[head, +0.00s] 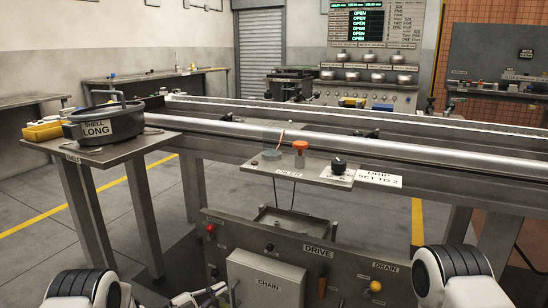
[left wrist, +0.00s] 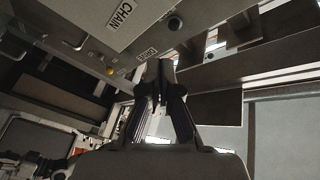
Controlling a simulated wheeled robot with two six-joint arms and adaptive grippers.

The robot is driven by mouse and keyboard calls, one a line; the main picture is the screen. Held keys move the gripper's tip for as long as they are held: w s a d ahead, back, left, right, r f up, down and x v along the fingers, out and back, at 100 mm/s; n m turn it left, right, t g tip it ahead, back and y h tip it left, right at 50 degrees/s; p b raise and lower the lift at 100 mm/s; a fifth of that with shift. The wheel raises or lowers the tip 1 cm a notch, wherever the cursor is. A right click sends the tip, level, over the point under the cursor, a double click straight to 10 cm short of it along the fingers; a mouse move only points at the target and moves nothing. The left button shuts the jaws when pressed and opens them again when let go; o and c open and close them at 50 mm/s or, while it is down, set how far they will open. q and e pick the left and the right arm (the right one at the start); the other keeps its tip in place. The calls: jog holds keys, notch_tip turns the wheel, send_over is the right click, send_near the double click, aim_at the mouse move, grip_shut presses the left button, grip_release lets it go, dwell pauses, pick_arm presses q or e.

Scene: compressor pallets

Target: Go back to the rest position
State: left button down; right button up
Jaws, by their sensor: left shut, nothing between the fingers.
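My left gripper (head: 218,290) is low at the bottom edge of the head view, in front of the steel cabinet (head: 330,262) and near its CHAIN box (head: 268,280). In the left wrist view the dark fingers of my left gripper (left wrist: 160,78) come together at the tips, with nothing between them. The CHAIN box (left wrist: 104,20) shows at the upper left of that view, apart from the fingers. My right gripper is out of view; only my right arm shows at the lower right of the head view.
A side table (head: 118,150) at the left bears a dark round pan labelled SHELL LONG (head: 108,125) and yellow items. A long rail (head: 300,143) crosses behind the cabinet. An orange knob (head: 300,148) and a black knob (head: 338,165) stand on the panel. Open floor lies at the left.

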pick_arm(q)
jog(key=s+a+f+n+g+y, duration=0.2)
jog(key=s+f+n+y, duration=0.9)
jog(key=s, duration=0.6)
jog(key=s+a+f+n+g+y, duration=0.1)
jog(key=s+a+n+g, duration=0.2)
jog(key=s, duration=0.6)
jog(key=s+a+f+n+g+y, duration=0.1)
jog(key=s+a+n+g+y, duration=0.15)
jog(key=s, duration=0.75)
jog(key=s+a+f+n+g+y, duration=0.15)
jog(key=s+n+g, duration=0.25)
jog(key=s, duration=0.5)
notch_tip(320, 180, up, 38)
jog(key=h+p, duration=0.1)
jog(key=p, duration=3.8)
jog(key=shift+s+a, duration=0.15)
jog(key=shift+a, duration=0.15)
